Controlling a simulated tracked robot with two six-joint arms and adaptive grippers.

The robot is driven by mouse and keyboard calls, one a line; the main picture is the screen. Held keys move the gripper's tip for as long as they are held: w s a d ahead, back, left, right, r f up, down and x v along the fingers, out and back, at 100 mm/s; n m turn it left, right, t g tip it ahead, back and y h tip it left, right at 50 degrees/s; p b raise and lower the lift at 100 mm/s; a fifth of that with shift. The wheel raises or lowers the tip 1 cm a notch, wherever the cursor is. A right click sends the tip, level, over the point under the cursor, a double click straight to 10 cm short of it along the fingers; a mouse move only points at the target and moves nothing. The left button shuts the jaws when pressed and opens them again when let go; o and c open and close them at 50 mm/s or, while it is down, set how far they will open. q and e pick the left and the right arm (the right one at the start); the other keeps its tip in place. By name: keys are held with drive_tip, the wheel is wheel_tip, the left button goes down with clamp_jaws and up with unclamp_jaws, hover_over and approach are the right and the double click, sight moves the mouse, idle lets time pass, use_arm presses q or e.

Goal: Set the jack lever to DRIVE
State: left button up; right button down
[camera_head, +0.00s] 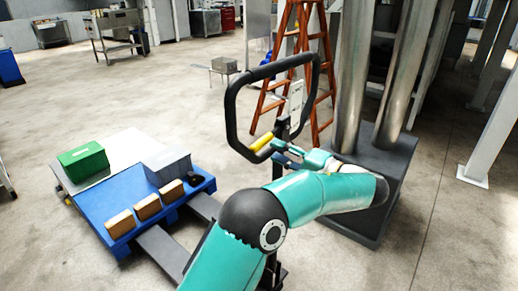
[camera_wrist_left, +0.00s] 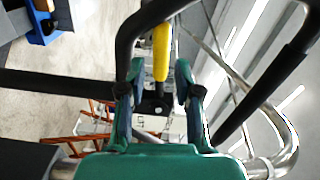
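The jack's black loop handle (camera_head: 232,112) stands upright in the middle of the head view. The yellow jack lever (camera_head: 262,141) sits at the lower part of the loop. In the left wrist view the yellow lever (camera_wrist_left: 161,50) points up the picture, with a dark pivot at its lower end. My left gripper (camera_head: 284,152) is beside the lever, to its right in the head view. In the wrist view its fingers (camera_wrist_left: 158,82) are apart, one on each side of the lever's line, and I see no grip on it. My right gripper is not in view.
The jack's forks run under a blue pallet (camera_head: 118,198) bearing a green box (camera_head: 83,162), a grey box (camera_head: 167,166) and brown boxes. Thick metal columns on a dark block (camera_head: 378,153) stand close to the right of my gripper. An orange ladder (camera_head: 318,100) stands behind the handle.

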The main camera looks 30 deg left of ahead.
sight(264, 146)
use_arm(q)
drive_tip(key=a, duration=0.6)
drive_tip(key=shift+w+a+p, duration=0.25)
drive_tip(key=shift+a+p, duration=0.05)
drive_tip(key=shift+a, duration=0.1)
clamp_jaws()
